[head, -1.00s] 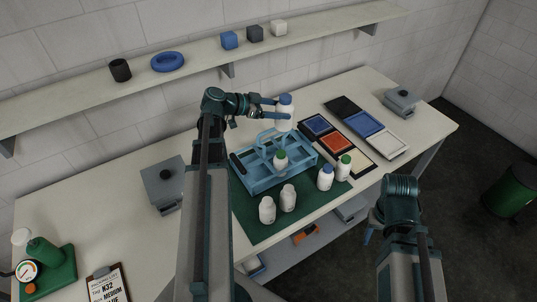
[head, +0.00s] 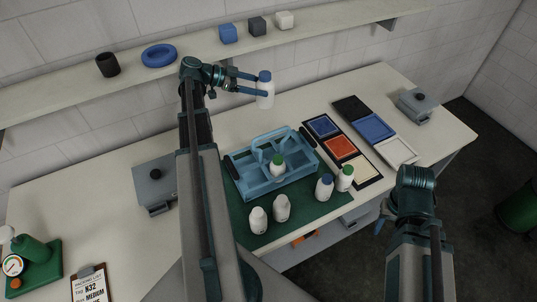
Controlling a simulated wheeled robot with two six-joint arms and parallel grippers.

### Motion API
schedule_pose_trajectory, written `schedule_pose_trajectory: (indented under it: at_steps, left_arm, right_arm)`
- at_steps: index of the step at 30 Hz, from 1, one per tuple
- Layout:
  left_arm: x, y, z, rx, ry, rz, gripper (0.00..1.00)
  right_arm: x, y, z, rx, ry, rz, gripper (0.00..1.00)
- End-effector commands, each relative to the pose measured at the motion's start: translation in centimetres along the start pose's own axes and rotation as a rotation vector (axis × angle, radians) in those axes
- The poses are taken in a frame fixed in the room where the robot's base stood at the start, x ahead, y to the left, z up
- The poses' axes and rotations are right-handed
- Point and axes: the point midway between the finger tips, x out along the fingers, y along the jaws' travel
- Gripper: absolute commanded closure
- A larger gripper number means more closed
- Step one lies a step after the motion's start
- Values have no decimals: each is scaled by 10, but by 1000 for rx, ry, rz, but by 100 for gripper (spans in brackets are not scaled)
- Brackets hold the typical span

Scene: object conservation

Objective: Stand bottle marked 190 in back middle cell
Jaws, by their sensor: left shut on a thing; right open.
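My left gripper (head: 252,87) is shut on a white bottle with a blue cap (head: 265,94). It holds the bottle upright in the air, above and behind the blue carrier; no marking on it can be read. The blue carrier with a handle (head: 250,186) stands on a green mat (head: 240,219). A white bottle with a green cap (head: 277,168) stands in one of its front cells. The back middle cell is partly hidden by the handle. My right gripper (head: 381,226) is open and empty, low at the right, off the table's front edge.
Colored trays (head: 341,147) lie to the right. A grey lidded box (head: 154,190) stands left. A shelf (head: 206,56) runs behind.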

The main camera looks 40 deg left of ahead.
Motion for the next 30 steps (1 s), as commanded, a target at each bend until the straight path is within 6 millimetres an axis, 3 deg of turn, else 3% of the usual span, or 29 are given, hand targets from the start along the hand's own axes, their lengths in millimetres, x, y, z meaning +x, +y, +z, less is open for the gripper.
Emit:
schedule_pose_trajectory:
  at_steps: [8, 30]
  left_arm:
    - [8, 0, 19, 0, 1, -1, 90]
    - [59, 1, 141, 0, 1, -1, 90]
  right_arm:
    - [20, -2, -1, 1, 1, 0, 50]
    - [152, -14, -10, -10, 3, 3, 50]
